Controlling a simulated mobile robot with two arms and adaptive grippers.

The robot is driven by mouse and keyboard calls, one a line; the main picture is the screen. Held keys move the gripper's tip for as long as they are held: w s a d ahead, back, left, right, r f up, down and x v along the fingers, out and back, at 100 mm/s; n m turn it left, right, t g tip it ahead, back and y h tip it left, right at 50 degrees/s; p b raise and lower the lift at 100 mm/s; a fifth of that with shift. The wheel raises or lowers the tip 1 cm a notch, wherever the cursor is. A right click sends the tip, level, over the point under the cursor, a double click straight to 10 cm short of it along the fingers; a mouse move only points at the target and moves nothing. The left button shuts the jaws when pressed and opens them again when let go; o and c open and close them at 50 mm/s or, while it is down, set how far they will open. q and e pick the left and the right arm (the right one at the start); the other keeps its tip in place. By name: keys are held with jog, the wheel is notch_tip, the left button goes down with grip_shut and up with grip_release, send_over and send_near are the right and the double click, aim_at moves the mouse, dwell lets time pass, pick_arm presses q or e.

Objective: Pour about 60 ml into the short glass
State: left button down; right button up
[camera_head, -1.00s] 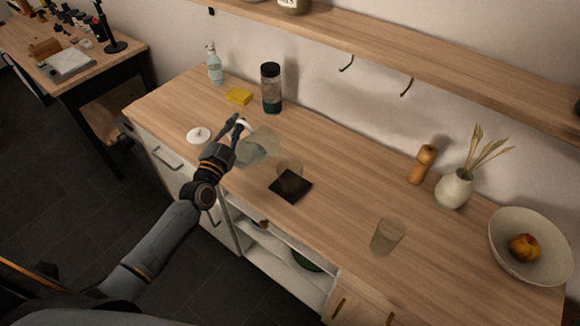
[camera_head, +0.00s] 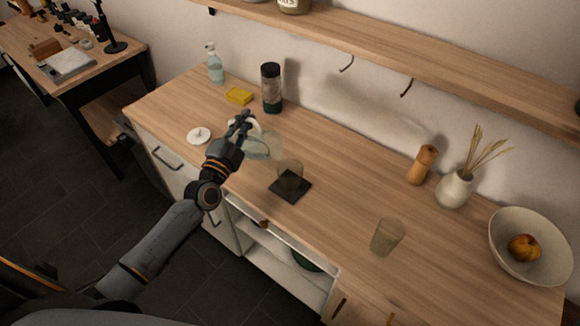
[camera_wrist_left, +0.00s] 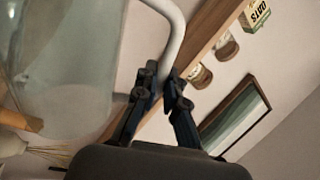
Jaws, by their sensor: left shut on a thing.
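My left gripper (camera_head: 241,124) is shut on the pale handle (camera_wrist_left: 176,38) of a clear glass jug (camera_head: 263,147). In the left wrist view the jug's see-through body (camera_wrist_left: 65,60) fills the upper left. The jug is held tilted above the counter, its far end close to the short glass (camera_head: 290,171). The short glass stands on a black square coaster (camera_head: 291,190). I cannot make out a stream or the liquid level in the glass. My right gripper is out of view.
A taller glass (camera_head: 387,237) stands to the right on the wooden counter (camera_head: 335,205). A white lid (camera_head: 199,135), yellow sponge (camera_head: 239,96), dark jar (camera_head: 271,88) and bottle (camera_head: 215,64) are at the left. A pepper mill (camera_head: 422,165), vase (camera_head: 454,189) and fruit bowl (camera_head: 530,250) are at the right.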

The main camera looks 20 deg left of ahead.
pick_arm(q)
jog(key=shift+s+d+r+m, duration=0.1)
jog(key=shift+d+r+m, duration=0.6)
jog(key=shift+m, duration=0.2)
jog(key=shift+d+r+h+p, duration=0.15)
jog(key=shift+d+h+p, duration=0.2)
jog(key=shift+p, duration=0.2)
dwell(1.6)
jog(key=shift+a+f+b, duration=0.5)
jog(key=shift+f+b, duration=0.05)
jog(key=shift+b, duration=0.3)
jog(key=a+f+n, duration=0.1)
jog(key=n, duration=0.1)
jog(key=a+f+n+y, duration=0.1)
jog(key=n, duration=0.1)
jog(key=shift+w+a+f+y+b, duration=0.2)
jog(key=shift+a+f+y+b, duration=0.05)
jog(key=shift+a+f+b, duration=0.1)
jog(key=shift+w+a+n+p, duration=0.1)
jog(key=shift+a+n+p, duration=0.25)
jog(key=shift+n, duration=0.15)
jog(key=shift+w+a+f+n+g+y, duration=0.15)
jog(key=shift+a+n, duration=0.15)
jog(key=shift+n, duration=0.25)
jog(key=shift+s+a+f+n+g+y, duration=0.15)
jog(key=shift+a+n, duration=0.1)
jog(key=shift+n, duration=0.3)
jog(key=shift+w, duration=0.1)
